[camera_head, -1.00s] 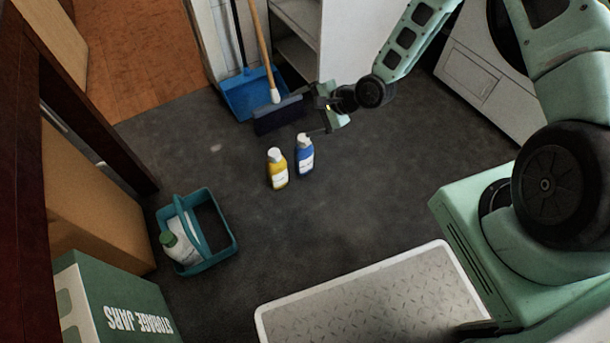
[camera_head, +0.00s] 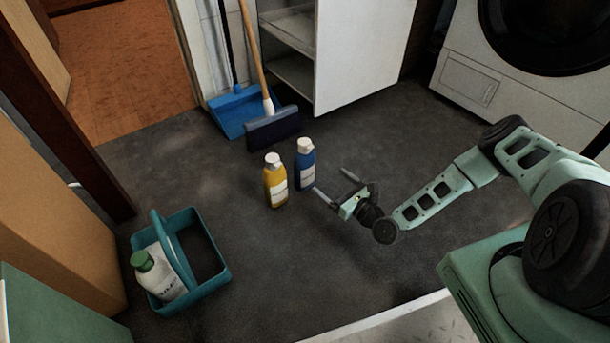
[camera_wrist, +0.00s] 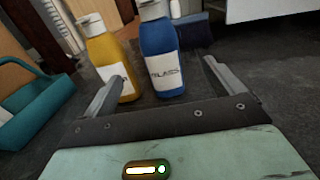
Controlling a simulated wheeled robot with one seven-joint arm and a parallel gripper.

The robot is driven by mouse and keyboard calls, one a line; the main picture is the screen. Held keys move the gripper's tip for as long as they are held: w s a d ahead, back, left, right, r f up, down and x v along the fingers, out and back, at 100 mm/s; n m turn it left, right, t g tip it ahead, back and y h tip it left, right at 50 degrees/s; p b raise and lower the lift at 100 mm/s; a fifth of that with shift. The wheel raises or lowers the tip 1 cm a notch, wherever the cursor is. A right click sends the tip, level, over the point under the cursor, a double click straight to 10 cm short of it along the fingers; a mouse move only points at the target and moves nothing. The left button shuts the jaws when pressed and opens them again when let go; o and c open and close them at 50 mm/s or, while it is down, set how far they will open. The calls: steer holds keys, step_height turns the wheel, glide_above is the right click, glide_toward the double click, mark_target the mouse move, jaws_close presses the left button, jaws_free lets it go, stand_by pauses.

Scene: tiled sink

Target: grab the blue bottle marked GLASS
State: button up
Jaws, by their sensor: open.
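The blue bottle (camera_head: 305,166) with a white cap and white label stands upright on the dark floor. In the wrist view the blue bottle (camera_wrist: 161,58) stands ahead, its label partly readable as "GLASS", within the span between my fingers but beyond the palm. My gripper (camera_head: 335,182) is open and low, just right of the blue bottle, its fingers pointing toward it. My gripper also shows in the wrist view (camera_wrist: 160,85), with nothing held. A yellow bottle (camera_head: 275,181) stands upright close to the left of the blue one; in the wrist view the yellow bottle (camera_wrist: 108,55) is behind the left finger.
A teal caddy (camera_head: 217,281) with a green-capped white bottle (camera_head: 157,275) stands on the left. A blue dustpan (camera_head: 232,112) and a broom (camera_head: 272,128) lean behind the bottles by an open white cabinet (camera_head: 364,50). Floor in front of the bottles is clear.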

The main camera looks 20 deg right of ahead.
mark_target(310, 165)
steer(key=b+x, duration=0.1)
steer(key=x, duration=0.8)
steer(key=shift+w, duration=0.15)
steer(key=shift+x, duration=2.85)
steer(key=shift+r, duration=0.2)
steer(key=c, duration=1.8)
